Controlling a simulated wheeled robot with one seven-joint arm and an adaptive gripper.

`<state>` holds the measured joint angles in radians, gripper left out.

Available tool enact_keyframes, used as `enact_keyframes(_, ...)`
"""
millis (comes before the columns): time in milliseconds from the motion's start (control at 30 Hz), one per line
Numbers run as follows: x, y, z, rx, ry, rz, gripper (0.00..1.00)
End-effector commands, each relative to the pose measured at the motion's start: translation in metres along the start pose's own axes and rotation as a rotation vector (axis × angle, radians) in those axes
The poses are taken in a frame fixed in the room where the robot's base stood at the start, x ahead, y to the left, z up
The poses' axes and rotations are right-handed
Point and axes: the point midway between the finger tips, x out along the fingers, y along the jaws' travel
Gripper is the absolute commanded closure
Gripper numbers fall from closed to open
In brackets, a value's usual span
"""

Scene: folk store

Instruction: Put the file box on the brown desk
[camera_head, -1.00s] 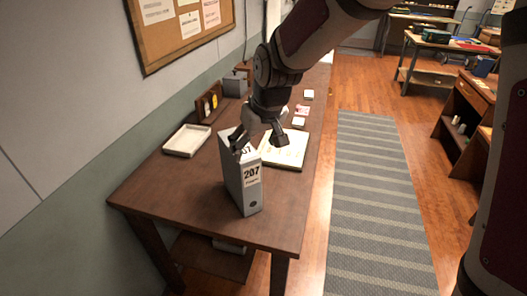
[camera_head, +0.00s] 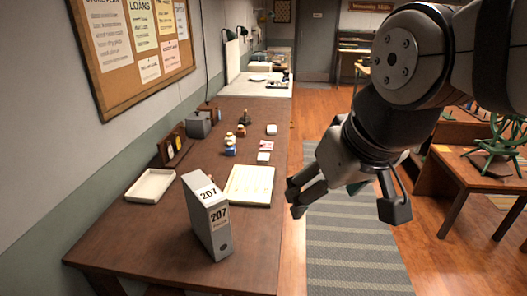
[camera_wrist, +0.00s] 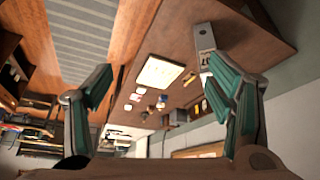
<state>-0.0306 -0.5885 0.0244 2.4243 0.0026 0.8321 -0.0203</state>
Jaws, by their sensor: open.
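The grey file box (camera_head: 208,217), labelled 207, stands upright on the brown desk (camera_head: 142,241), towards its near end. It also shows in the wrist view (camera_wrist: 204,40), near the top edge of the picture. My gripper (camera_head: 345,208) is open and empty. It is to the right of the box and apart from it, above the striped rug beside the desk. In the wrist view my gripper's two fingers (camera_wrist: 162,95) are spread wide, with the desk in the background between them.
Small bottles and a grey block (camera_head: 199,125) are farther back. A striped rug (camera_head: 350,250) covers the floor to the right. A wooden table (camera_head: 465,178) stands beyond it.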

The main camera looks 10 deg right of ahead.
Motion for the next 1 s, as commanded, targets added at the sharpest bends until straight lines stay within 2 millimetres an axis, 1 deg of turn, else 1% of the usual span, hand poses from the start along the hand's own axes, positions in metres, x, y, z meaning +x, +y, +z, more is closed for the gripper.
enact_keyframes(33, -0.007, 0.004, 0.012, 0.021, 0.011, 0.006, 0.25)
enact_keyframes(100, -0.013, 0.008, 0.026, 0.042, 0.015, 0.01, 0.25)
enact_keyframes(200, -0.017, 0.011, 0.038, 0.062, 0.017, 0.013, 0.25)
enact_keyframes(267, -0.018, 0.012, 0.042, 0.069, 0.018, 0.014, 0.25)
enact_keyframes(900, -0.019, 0.012, 0.043, 0.07, 0.017, 0.014, 0.25)
enact_keyframes(933, -0.019, 0.012, 0.043, 0.07, 0.017, 0.014, 0.3)
enact_keyframes(967, -0.019, 0.012, 0.043, 0.07, 0.017, 0.014, 0.37)
enact_keyframes(1000, -0.019, 0.012, 0.043, 0.07, 0.017, 0.014, 0.46)
